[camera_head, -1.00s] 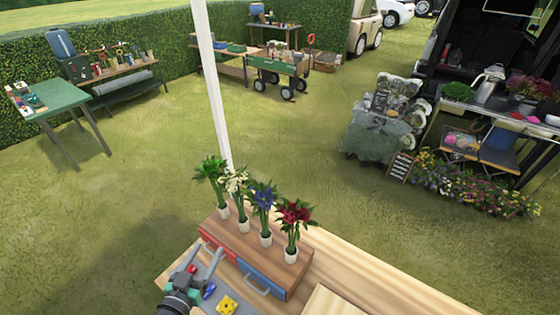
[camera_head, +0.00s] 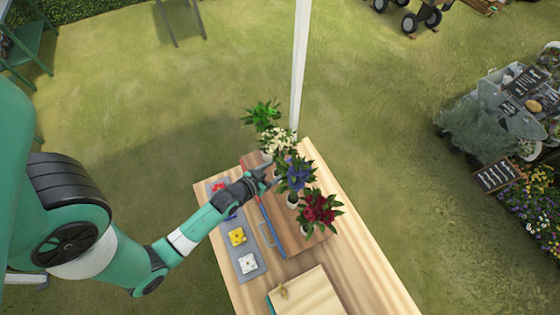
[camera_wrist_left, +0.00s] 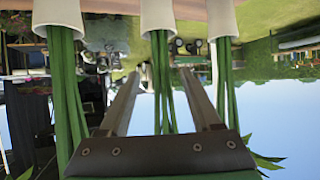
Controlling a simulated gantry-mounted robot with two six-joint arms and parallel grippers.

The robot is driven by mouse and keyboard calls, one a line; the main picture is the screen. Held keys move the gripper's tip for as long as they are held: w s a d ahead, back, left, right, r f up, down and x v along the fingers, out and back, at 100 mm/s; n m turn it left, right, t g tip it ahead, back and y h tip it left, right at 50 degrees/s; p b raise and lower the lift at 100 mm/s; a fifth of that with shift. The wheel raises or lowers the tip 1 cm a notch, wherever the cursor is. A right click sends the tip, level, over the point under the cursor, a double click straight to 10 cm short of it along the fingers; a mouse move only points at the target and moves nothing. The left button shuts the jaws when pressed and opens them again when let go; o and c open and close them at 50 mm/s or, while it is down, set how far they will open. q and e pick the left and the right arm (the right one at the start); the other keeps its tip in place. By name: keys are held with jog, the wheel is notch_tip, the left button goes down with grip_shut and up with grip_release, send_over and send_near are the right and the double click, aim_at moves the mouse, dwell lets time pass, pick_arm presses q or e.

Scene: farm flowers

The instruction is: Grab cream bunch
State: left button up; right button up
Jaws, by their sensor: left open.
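The cream bunch (camera_head: 278,142) stands upright in a white vase on a wooden drawer box. It is between the green bunch (camera_head: 262,115) and the blue bunch (camera_head: 297,174). My left gripper (camera_head: 268,172) reaches in from the left, close beside the cream and blue bunches. In the left wrist view, which is upside down, my left gripper (camera_wrist_left: 159,75) is open, with the green stems (camera_wrist_left: 160,85) of the middle vase (camera_wrist_left: 157,18) between its fingers. No finger is closed on them. The flower heads are out of that view. My right gripper is not in view.
The red bunch (camera_head: 319,207) stands at the near end of the drawer box (camera_head: 272,214). A grey tray (camera_head: 235,252) with small coloured flower pieces lies to its left. A wooden board (camera_head: 309,296) lies at the front. Neighbouring vases stand close on both sides.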

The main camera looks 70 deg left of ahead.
pick_arm(q)
jog(key=x, duration=0.6)
jog(key=shift+a+r, duration=0.1)
jog(key=shift+s, duration=0.1)
grip_shut()
